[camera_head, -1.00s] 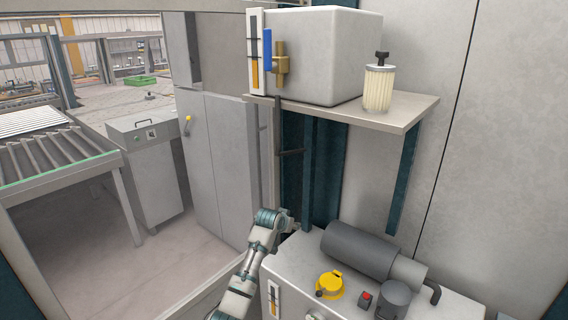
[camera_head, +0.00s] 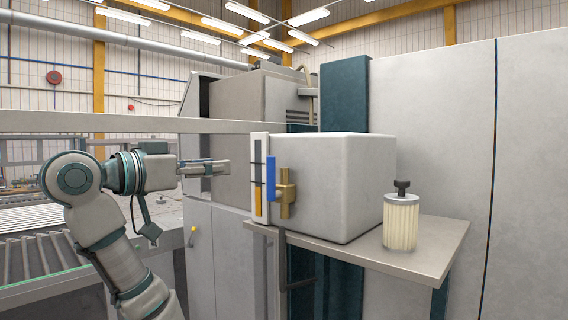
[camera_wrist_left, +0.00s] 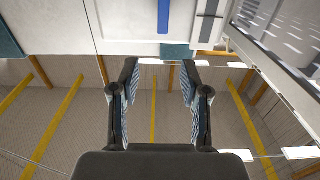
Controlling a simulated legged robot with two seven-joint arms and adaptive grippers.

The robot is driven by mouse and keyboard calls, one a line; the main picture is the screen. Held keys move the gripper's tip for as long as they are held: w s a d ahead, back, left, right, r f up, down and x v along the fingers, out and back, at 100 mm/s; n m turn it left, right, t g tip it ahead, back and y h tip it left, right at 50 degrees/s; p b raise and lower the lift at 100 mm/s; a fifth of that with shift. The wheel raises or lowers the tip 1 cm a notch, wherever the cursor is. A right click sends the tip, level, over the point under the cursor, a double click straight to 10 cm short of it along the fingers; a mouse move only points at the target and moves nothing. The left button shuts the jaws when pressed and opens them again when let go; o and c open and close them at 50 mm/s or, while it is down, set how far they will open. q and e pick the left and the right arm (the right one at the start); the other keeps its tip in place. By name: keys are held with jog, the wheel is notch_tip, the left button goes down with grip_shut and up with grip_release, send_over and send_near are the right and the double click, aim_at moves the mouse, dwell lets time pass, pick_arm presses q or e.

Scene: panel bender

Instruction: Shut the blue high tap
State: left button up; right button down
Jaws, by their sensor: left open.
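The high tap has a blue lever (camera_head: 271,179) standing upright beside its brass body (camera_head: 286,196). It is on the left face of a white box-shaped tank (camera_head: 345,185) on a shelf. My left gripper (camera_head: 228,168) is level with the tap, to its left and apart from it, pointing toward the tank. In the left wrist view, the gripper (camera_wrist_left: 160,70) has its fingers apart with nothing between them. The blue lever (camera_wrist_left: 163,16) shows there at the top, beyond the fingertips. My right gripper is out of view.
A sight gauge (camera_head: 259,180) stands on the tank's front left edge, close to the lever. A clear filter jar (camera_head: 401,222) with a black knob stands on the shelf (camera_head: 425,250) to the right. A beam (camera_head: 120,122) crosses above my left arm.

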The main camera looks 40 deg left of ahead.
pick_arm(q)
jog(key=p, duration=0.2)
send_near(268, 162)
jog(key=w, duration=0.3)
jog(key=w+p, duration=0.1)
jog(key=w, duration=0.2)
jog(key=w+p, duration=0.1)
jog(key=w, duration=0.2)
jog(key=shift+w+d+r, duration=0.1)
jog(key=shift+w+d, duration=0.2)
jog(key=shift+d, duration=0.1)
jog(key=shift+w+d+p, duration=0.25)
jog(key=shift+w+p, duration=0.1)
jog(key=shift+w, duration=0.35)
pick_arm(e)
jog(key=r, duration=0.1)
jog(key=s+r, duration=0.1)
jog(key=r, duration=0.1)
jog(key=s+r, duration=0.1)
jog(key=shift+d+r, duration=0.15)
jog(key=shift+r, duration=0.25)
pick_arm(q)
jog(key=shift+s+a, duration=0.1)
grip_shut()
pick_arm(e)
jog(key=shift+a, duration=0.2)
